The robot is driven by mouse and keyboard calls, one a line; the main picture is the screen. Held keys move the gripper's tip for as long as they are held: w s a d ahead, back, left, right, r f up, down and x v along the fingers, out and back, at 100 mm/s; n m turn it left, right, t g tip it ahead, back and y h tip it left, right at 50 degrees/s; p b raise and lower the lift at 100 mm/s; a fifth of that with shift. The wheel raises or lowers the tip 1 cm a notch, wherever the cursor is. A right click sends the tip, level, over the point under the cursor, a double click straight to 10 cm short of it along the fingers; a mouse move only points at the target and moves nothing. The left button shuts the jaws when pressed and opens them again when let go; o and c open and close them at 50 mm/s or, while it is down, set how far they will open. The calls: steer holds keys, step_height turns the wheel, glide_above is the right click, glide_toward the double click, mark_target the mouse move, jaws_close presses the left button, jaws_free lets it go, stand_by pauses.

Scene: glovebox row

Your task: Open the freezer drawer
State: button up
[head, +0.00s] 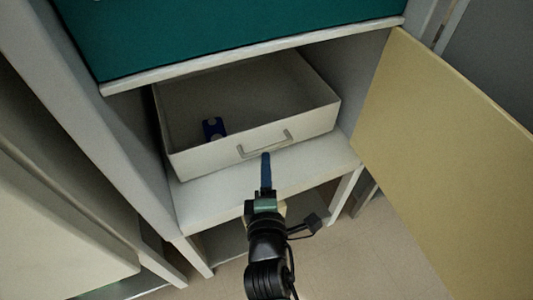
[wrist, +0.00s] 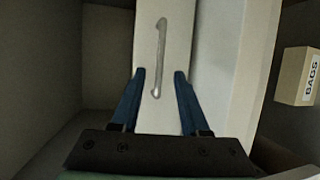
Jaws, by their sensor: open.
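The freezer drawer (head: 223,150) is a white open-topped box on a white shelf, pulled partly forward inside the cabinet. Its front carries a grey bar handle (head: 266,145), which also shows in the wrist view (wrist: 160,58). My gripper (head: 266,158) is in front of the drawer, just below the handle in the head view. In the wrist view its two blue fingers (wrist: 159,75) are apart, with the near end of the handle between their tips. I cannot tell whether they touch it.
A yellowish door (head: 450,150) stands open at the right. A teal panel (head: 230,30) is above the drawer. A box labelled BAGS (wrist: 297,76) is at the right in the wrist view. Floor (head: 365,255) is clear at lower right.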

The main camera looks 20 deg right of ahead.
mark_target(266, 150)
steer(key=b+x, duration=0.1)
steer(key=x, duration=0.4)
steer(key=shift+w+d+f, duration=0.1)
steer(key=shift+w, duration=0.25)
jaws_close()
stand_by(1.2)
